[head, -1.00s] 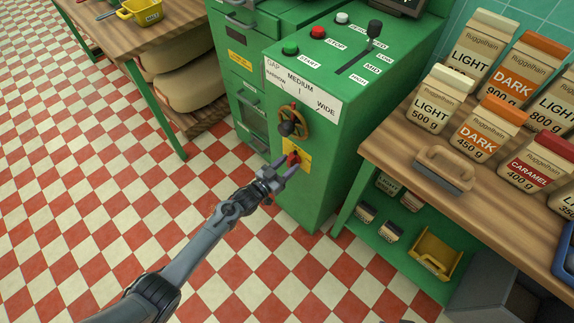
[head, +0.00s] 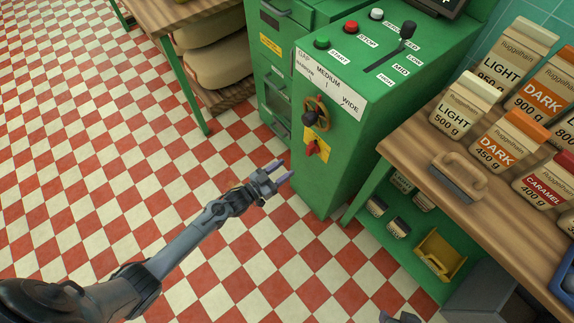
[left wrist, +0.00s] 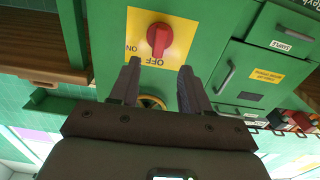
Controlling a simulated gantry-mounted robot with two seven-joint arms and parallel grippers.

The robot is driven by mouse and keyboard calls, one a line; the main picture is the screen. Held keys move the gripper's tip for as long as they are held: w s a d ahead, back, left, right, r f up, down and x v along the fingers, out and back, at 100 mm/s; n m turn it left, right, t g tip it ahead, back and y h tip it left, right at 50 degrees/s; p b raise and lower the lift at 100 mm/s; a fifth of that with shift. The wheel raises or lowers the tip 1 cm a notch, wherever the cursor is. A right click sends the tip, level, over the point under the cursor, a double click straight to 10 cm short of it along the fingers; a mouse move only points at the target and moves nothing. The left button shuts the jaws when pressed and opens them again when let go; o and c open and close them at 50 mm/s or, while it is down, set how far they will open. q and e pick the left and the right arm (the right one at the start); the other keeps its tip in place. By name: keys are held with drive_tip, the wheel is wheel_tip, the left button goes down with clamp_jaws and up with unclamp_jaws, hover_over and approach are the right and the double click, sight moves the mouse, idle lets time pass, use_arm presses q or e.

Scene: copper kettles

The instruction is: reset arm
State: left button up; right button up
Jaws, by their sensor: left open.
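My left gripper (head: 279,173) is open and empty, in front of the green machine (head: 345,140) and clear of it. The red knob (head: 313,148) sits on a yellow plate on the machine's front, to the upper right of the fingertips. In the left wrist view the red knob (left wrist: 159,40) is beyond and between the two open fingers (left wrist: 160,72), touching neither. Its long side stands upright in that picture, in line with the word OFF; ON is off to the left. A small grey part at the bottom edge of the head view may be my right gripper (head: 400,317); its fingers cannot be made out.
A handwheel (head: 316,114) sits above the knob, and a black lever (head: 405,38) stands on the machine's top. To the right a wooden counter (head: 420,160) holds several cartons and a wooden-handled tool (head: 458,174). The checkered floor (head: 120,180) is open to the left.

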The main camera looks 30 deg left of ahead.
idle(0.4)
use_arm(q)
drive_tip(key=s+d+p, duration=0.2)
drive_tip(key=s+p, duration=0.2)
drive_tip(key=s, duration=0.3)
drive_tip(key=s+d+r+n+g+y+p, duration=0.1)
drive_tip(key=s+d+r+g+p, duration=0.15)
drive_tip(key=r, duration=0.25)
drive_tip(key=s+d+r+n+g+y+p, duration=0.1)
drive_tip(key=s+d+r+p, duration=0.15)
drive_tip(key=r, duration=0.35)
drive_tip(key=s+a+r+g+y+p, duration=0.2)
drive_tip(key=s+a+r+g, duration=0.1)
drive_tip(key=s+r+g, duration=0.4)
drive_tip(key=s+a+r+g+y+p, duration=0.25)
drive_tip(key=s+r, duration=0.25)
drive_tip(key=s, duration=0.3)
wheel_tip(320, 180, up, 37)
drive_tip(key=p, duration=3.6)
drive_tip(key=shift+f, duration=0.1)
drive_tip(key=shift+c, duration=0.2)
